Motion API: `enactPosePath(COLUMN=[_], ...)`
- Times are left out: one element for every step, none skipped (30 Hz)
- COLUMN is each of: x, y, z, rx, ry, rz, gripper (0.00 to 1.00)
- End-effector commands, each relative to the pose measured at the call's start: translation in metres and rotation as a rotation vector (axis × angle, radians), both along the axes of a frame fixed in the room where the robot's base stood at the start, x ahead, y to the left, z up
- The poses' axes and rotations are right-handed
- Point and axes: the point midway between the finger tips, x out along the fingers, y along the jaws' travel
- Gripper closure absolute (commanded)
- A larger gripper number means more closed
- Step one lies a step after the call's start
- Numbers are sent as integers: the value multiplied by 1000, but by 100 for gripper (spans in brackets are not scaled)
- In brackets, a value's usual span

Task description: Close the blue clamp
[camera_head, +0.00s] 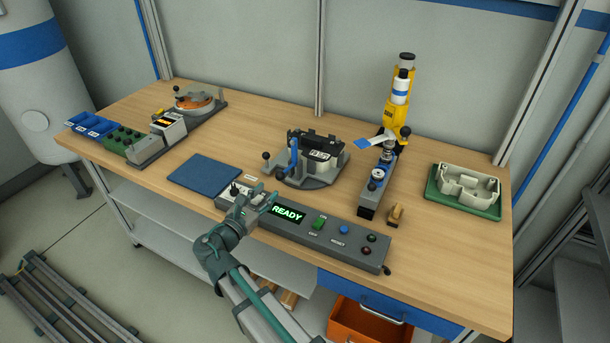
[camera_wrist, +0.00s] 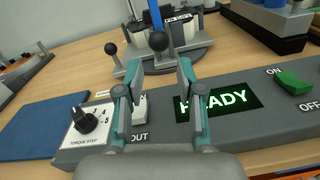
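The blue clamp (camera_head: 293,158) stands on a grey fixture (camera_head: 312,181) in the middle of the bench. In the wrist view its blue arm (camera_wrist: 155,14) rises out of the top of the picture, and a black ball knob (camera_wrist: 158,41) shows at its near end. My gripper (camera_head: 264,195) is over the control panel, in front of the fixture and apart from the clamp. In the wrist view my gripper (camera_wrist: 158,72) is open and empty, its two fingers wide apart with the knob beyond and between them. The clamp's far end is cut off in the wrist view.
The control panel (camera_head: 345,236) with a green READY display (camera_head: 287,212) lies under my gripper. A blue mat (camera_head: 204,173) lies left. A yellow press (camera_head: 398,107) stands right, behind a grey block. A green tray (camera_head: 464,205) is far right. Another black knob (camera_wrist: 111,48) stands left of the clamp.

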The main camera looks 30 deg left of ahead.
Motion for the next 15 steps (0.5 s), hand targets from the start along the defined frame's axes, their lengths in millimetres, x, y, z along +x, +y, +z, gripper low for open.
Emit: enactPosePath(x=[3,5,9,12,16,21,26,32,39,44,49,57,62,67,73], y=[2,2,2,2,2,3,3,3,4,4,4,4,5,6,6], z=[1,2,3,3,3,3,3,3,3,3,3,3,3,3,3], rx=[-3,-4,-5,-5,-5,-5,-5,-5,-5,-5,-5,-4,-4,-4,-3], ry=[-1,-1,-1,-1,-1,0,-1,-1,-1,-1,-1,-1,0,0,0], rz=[0,0,-1,-1,0,0,-1,-2,-2,-1,-2,-3,-2,-1,-2], gripper=[63,63,63,63,63,63,63,63,63,63,63,63,63,63,63])
